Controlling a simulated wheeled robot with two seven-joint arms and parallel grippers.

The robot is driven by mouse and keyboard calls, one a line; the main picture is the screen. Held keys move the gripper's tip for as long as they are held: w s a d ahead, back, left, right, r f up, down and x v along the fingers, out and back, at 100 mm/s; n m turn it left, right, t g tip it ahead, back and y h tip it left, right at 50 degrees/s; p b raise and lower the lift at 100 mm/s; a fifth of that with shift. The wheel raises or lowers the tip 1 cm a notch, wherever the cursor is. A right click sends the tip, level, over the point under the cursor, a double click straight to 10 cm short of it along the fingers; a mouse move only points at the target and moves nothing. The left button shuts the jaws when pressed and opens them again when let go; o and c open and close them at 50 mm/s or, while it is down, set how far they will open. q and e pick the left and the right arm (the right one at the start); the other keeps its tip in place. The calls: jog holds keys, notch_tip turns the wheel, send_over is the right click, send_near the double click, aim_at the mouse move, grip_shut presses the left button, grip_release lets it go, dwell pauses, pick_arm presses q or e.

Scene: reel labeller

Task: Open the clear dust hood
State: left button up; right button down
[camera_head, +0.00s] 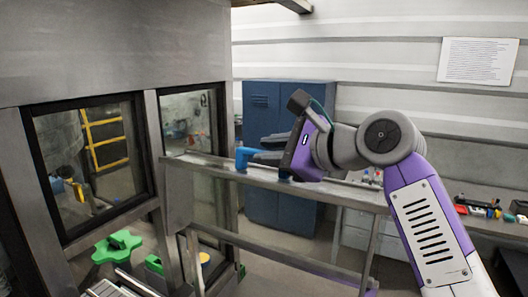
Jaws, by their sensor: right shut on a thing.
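The clear dust hood (330,192) shows as a grey metal frame with see-through panels, reaching from the machine's corner out to the right. Its lower rail slants down to the right. A blue handle (242,160) sits on the hood's top rail. My right gripper (262,155) comes in from the right and is shut on the blue handle; its fingers hide the handle's middle. My left gripper is not in view.
The big grey machine housing (110,50) with dark-framed windows fills the left. A green star-shaped knob (117,246) is low at left. Blue cabinets (262,108) stand behind. A bench (490,228) with small coloured items is at right.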

aim_at(304, 187)
jog(key=shift+w+f, duration=0.2)
jog(key=shift+f, duration=0.4)
jog(key=c, duration=1.3)
grip_release()
jog(key=o, duration=0.3)
jog(key=shift+w+d, duration=0.1)
jog(key=shift+w, duration=0.05)
jog(key=shift+o, duration=0.2)
jog(key=shift+s+r, duration=0.25)
jog(key=shift+r, duration=0.05)
jog(key=v, duration=0.7)
jog(key=shift+s+d, duration=0.1)
jog(key=shift+d, duration=0.05)
